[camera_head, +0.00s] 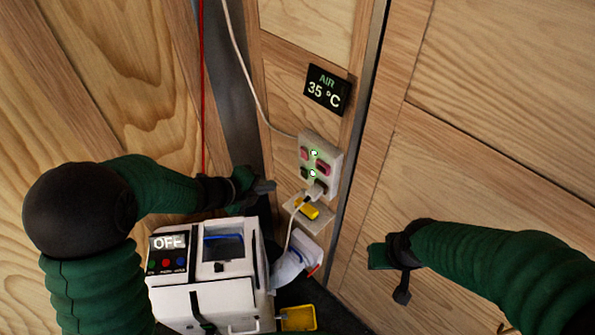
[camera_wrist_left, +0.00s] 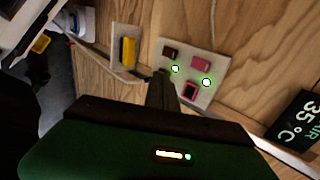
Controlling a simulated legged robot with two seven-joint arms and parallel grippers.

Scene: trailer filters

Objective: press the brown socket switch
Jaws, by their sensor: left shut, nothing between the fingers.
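The white socket panel (camera_head: 332,152) is on the wooden wall, with two lit green lights. Its brown switch (camera_head: 304,173) is at the lower left, below a pink switch (camera_head: 304,153). In the left wrist view the brown switch (camera_wrist_left: 170,51) shows unobstructed on the panel (camera_wrist_left: 215,72). My left gripper (camera_head: 270,186) is shut and empty, to the left of the panel in the head view. In the wrist view its fingertips (camera_wrist_left: 160,76) overlap the panel edge; I cannot tell if they touch it. My right gripper (camera_head: 402,298) hangs at the right, away from the panel.
A yellow switch (camera_head: 309,211) on a small plate sits below. A white machine reading OFF (camera_head: 205,295) stands under my left arm. A display (camera_head: 327,91) reads 35 °C above the panel.

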